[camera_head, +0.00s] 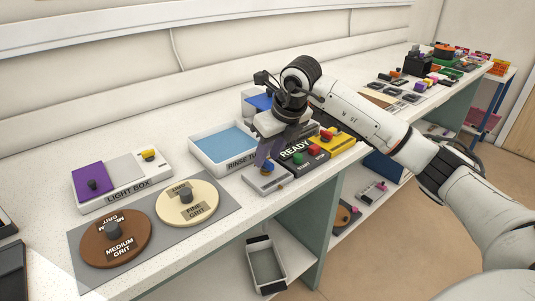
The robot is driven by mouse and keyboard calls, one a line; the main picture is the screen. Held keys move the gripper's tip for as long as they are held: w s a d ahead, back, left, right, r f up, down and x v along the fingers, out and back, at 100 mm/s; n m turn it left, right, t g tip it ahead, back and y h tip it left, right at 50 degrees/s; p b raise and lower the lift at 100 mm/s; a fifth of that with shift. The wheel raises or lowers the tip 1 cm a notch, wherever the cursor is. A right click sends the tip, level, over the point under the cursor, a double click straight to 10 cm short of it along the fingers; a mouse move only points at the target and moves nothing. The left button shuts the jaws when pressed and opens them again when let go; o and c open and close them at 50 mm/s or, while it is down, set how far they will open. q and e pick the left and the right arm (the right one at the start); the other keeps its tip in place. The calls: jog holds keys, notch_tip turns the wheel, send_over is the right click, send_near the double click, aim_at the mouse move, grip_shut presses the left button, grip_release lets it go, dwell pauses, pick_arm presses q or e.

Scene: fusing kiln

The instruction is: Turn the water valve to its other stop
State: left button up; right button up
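A small light-grey block (266,182) stands on the bench in front of the rinse tray, with a small brass and blue fitting on top. It looks like the water valve, but its handle is largely hidden by my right gripper, so I cannot tell its position. My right gripper (268,160) points down over this fitting, its fingers at or very close to it. Whether they touch or close on it is not clear. My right arm comes in from the right. My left gripper is not in view.
The rinse tray (193,147) with blue water is just behind. The READY box (295,159) with green and red buttons is close on the right, beside a yellow device (340,143). On the left are a light box (124,195) and two grit discs (116,238).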

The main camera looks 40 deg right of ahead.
jog(key=shift+w+f, duration=0.2)
jog(key=shift+f, duration=0.2)
jog(key=shift+c, duration=0.3)
grip_shut()
